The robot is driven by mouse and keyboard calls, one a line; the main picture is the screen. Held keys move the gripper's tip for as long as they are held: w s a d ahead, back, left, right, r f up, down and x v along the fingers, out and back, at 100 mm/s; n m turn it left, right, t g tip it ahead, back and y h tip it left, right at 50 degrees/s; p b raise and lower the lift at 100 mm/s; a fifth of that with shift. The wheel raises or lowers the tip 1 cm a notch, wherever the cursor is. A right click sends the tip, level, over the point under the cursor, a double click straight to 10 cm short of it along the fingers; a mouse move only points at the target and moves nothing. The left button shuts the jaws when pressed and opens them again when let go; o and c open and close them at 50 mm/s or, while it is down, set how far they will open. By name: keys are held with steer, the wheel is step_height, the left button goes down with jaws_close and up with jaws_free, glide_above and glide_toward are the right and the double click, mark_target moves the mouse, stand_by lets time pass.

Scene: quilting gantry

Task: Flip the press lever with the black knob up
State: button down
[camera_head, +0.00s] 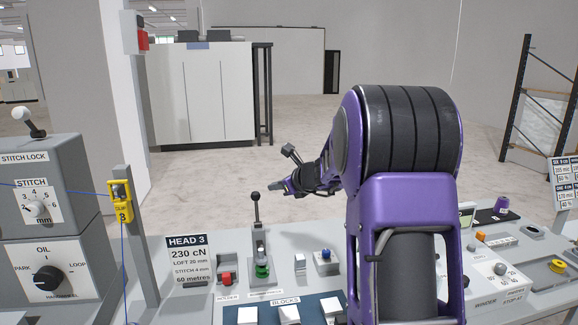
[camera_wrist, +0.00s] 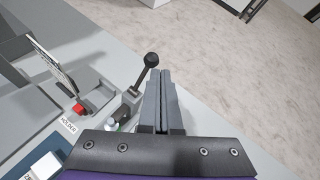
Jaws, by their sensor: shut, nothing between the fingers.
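The press lever (camera_head: 257,214) has a black ball knob (camera_head: 255,196) on a thin dark rod. It stands roughly upright from a grey bracket on the console in the head view. In the wrist view the knob (camera_wrist: 151,59) and leaning rod show just left of the fingertips. My gripper (camera_head: 276,187) is shut and empty, beside the knob on its right in the head view. The shut fingers (camera_wrist: 161,75) lie side by side in the wrist view. Whether they touch the lever cannot be told.
A green knob (camera_head: 262,269) sits in front of the lever. A red switch (camera_head: 226,278) and a blue button (camera_head: 325,254) flank it. The HEAD 3 sign (camera_head: 189,262) stands at left. A white-knobbed lever (camera_head: 29,122) tops the left box. Open floor lies beyond the console.

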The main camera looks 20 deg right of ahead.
step_height(320, 180, up, 7)
steer(key=s+d, duration=0.1)
steer(key=d, duration=0.1)
steer(key=shift+s+d+f, duration=0.2)
steer(key=shift+d, duration=0.05)
stand_by(0.3)
